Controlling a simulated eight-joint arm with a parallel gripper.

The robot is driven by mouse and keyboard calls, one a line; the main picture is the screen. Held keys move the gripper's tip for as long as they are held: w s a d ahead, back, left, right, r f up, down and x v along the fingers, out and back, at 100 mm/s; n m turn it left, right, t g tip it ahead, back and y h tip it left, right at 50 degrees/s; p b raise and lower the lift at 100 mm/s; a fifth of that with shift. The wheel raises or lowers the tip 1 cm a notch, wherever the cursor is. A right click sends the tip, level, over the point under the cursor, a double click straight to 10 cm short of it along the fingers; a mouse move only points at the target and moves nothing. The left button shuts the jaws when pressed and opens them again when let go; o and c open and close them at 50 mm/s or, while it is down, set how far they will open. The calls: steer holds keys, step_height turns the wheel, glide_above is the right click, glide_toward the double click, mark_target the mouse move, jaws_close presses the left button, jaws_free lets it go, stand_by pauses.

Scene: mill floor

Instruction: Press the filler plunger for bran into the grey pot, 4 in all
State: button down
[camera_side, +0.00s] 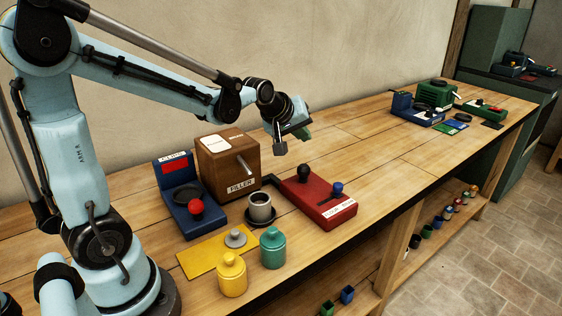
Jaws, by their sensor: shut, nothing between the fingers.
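The brown filler box (228,167) stands on the bench with a "FILLER" label and a pale spout (245,166) on its front. The open grey pot (260,208) stands upright on a dark round base in front of the filler, near the spout's end. A red unit (318,199) to the right carries a black knob (304,173) and a blue knob (337,189). I cannot tell which part is the bran plunger. The pot's contents are not clear. My gripper (280,150) is shut and empty, in the air above and behind the red unit, apart from the knobs.
A blue unit (184,205) with a red knob stands left of the filler. A grey lid (235,238) lies on a yellow mat (202,257). A yellow jar (231,275) and green jar (272,248) stand in front. Bench right of the red unit is clear.

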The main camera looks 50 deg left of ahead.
mark_target(301, 167)
step_height(301, 167, up, 4)
steer(key=shift+f, duration=0.15)
steer(key=shift+f, duration=0.1)
steer(key=shift+f, duration=4.3)
steer(key=shift+f, duration=0.1)
steer(key=shift+f, duration=0.35)
steer(key=shift+f, duration=0.9)
steer(key=shift+r, duration=1.35)
